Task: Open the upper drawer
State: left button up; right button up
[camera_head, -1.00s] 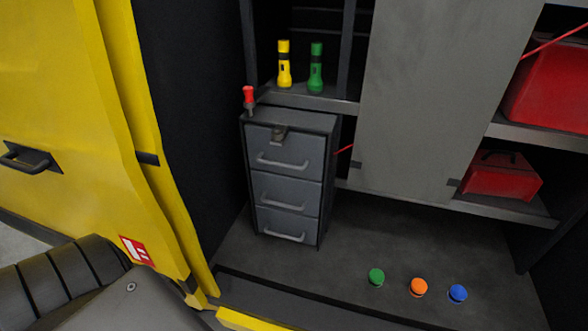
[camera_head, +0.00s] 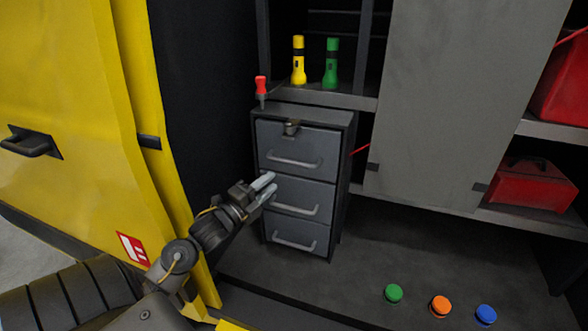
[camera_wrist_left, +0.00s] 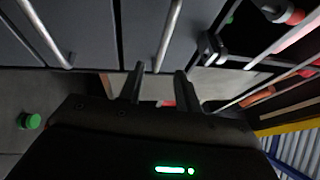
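The grey cabinet (camera_head: 345,150) has three stacked drawers, all shut. The upper drawer (camera_head: 280,143) has a bar handle (camera_head: 296,164) and a small metal latch (camera_head: 291,127) at its top edge. My left gripper (camera_head: 271,188) is in front of the cabinet's left part, around the level between the upper and middle drawers. Its fingers are apart and empty. In the left wrist view, the upper drawer's handle (camera_wrist_left: 169,38) appears beyond and between the open fingertips (camera_wrist_left: 160,78), with the latch (camera_wrist_left: 212,48) beside it. Contact with the handle is not visible. My right gripper is out of view.
A red-topped object (camera_head: 261,88) stands on the cabinet's top left. A yellow flashlight (camera_head: 298,62) and green flashlight (camera_head: 331,64) stand on the shelf behind. Green (camera_head: 394,293), orange (camera_head: 439,305) and blue (camera_head: 486,314) buttons are on the floor at right. A yellow panel (camera_head: 70,120) borders the left.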

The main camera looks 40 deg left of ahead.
aim_at(294, 161)
pick_arm(q)
jog(key=w+p, duration=0.1)
jog(key=w, duration=0.2)
jog(key=w+r, duration=0.1)
jog(key=w, duration=0.2)
jog(key=w+r+p, duration=0.1)
jog(key=w, duration=0.2)
jog(key=shift+d+r+p, duration=0.1)
jog(key=shift+d+p, duration=0.2)
jog(key=shift+w+d, duration=0.1)
jog(key=shift+w, duration=0.7)
grip_shut()
